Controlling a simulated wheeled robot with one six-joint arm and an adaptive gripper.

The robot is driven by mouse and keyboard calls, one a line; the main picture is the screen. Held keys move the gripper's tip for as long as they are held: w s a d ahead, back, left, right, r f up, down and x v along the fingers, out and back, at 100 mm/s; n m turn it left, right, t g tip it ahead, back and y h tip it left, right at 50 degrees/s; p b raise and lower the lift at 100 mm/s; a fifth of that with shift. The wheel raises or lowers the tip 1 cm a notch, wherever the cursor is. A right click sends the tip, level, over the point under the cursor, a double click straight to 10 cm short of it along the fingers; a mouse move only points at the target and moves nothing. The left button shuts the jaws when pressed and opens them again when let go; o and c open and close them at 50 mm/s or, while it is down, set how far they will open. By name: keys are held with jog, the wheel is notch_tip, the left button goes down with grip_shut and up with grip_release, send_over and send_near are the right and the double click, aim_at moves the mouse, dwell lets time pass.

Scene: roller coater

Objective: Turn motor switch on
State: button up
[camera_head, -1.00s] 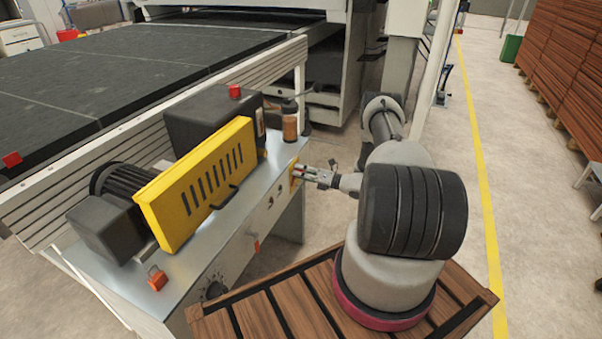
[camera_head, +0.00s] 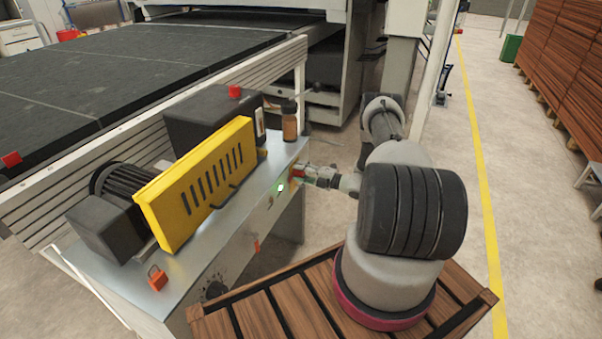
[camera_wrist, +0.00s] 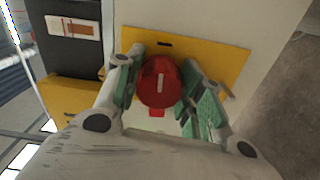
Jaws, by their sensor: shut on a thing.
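The motor switch is a red round knob (camera_wrist: 159,82) on a yellow plate (camera_wrist: 221,58), seen in the wrist view. My gripper (camera_wrist: 163,90) has its green-padded fingers on either side of the knob and is shut on it. A light mark shows on the knob's face, lined up roughly along the picture's vertical. In the head view my gripper (camera_head: 302,174) meets the front panel of the metal cabinet (camera_head: 262,215) near its far end, and the knob is mostly hidden there. A green light (camera_head: 280,188) glows on the panel beside it.
A yellow guard (camera_head: 195,185), a dark motor (camera_head: 122,180) and a brown bottle (camera_head: 290,122) stand on the cabinet top. A wooden slatted platform (camera_head: 290,310) lies under my arm. Open floor with a yellow line lies to the right.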

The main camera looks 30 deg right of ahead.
jog(key=shift+m, duration=0.7)
jog(key=shift+f, duration=0.1)
jog(key=o, duration=1)
jog(key=shift+d, duration=0.1)
jog(key=v, duration=1.2)
